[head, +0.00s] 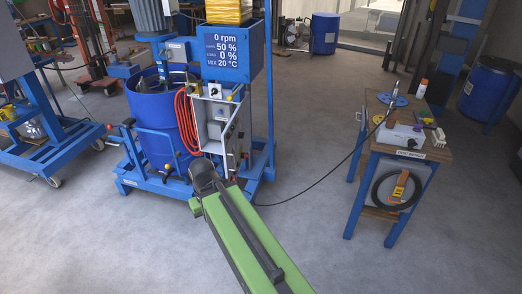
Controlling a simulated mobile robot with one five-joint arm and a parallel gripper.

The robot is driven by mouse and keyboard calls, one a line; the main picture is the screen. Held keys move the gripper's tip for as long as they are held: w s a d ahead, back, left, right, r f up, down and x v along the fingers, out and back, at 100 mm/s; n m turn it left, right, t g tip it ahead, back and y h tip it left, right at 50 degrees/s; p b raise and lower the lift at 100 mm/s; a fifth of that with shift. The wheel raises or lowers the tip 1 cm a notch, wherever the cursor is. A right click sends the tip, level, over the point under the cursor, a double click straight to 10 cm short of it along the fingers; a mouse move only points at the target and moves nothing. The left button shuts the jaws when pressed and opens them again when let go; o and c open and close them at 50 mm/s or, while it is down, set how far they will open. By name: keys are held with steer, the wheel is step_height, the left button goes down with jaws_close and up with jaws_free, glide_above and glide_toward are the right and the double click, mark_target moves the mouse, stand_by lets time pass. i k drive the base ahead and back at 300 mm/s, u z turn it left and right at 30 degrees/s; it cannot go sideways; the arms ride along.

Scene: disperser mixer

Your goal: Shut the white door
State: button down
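A small white-grey cabinet (214,112) is mounted on the front of the blue mixer. Its interior shows, with pale box-like parts inside. A light panel that looks like the white door (237,128) stands out at its right side, swung open toward me. How far it is open is hard to tell. My green arm reaches up from the bottom of the head view. Its dark end, my gripper (204,178), is just below and left of the cabinet, apparently in front of it. The fingers are not distinguishable, and contact with the door cannot be seen.
An orange hose (187,122) hangs left of the cabinet, beside the blue drum (155,118). A black cable runs over the floor to a wooden-topped workbench (437,152) at right. The grey floor between mixer and bench is otherwise clear.

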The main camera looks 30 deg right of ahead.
mark_target(233, 151)
steer(key=z, duration=0.5)
steer(key=i, duration=1)
steer(key=u, duration=0.7)
steer(key=k, duration=0.3)
steer(key=u, duration=0.8)
steer(key=k, duration=0.95)
steer(key=z, duration=0.15)
steer(key=i, duration=0.75)
steer(key=u, duration=0.05)
